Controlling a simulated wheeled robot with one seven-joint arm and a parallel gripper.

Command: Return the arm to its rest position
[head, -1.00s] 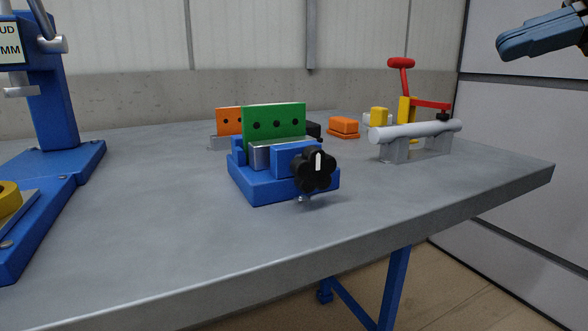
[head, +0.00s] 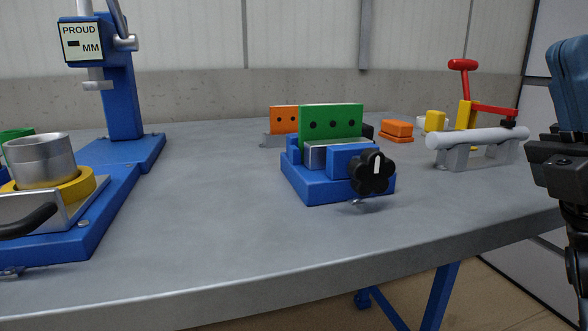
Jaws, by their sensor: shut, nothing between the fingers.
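My gripper (head: 568,62) is at the right edge of the head view, pointing up, with its blue fingers together and nothing held. The black wrist and part of my arm show below it; the rest is cut off by the frame edge. My gripper is in front of the table's right end, apart from the things on the table.
A grey table (head: 230,225) carries a blue vise (head: 315,188) with a green plate (head: 345,112), a grey bar on supports (head: 480,138), a red-handled clamp (head: 463,85), and a blue press (head: 122,105). A metal cup (head: 40,163) stands left. The middle-left tabletop is clear.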

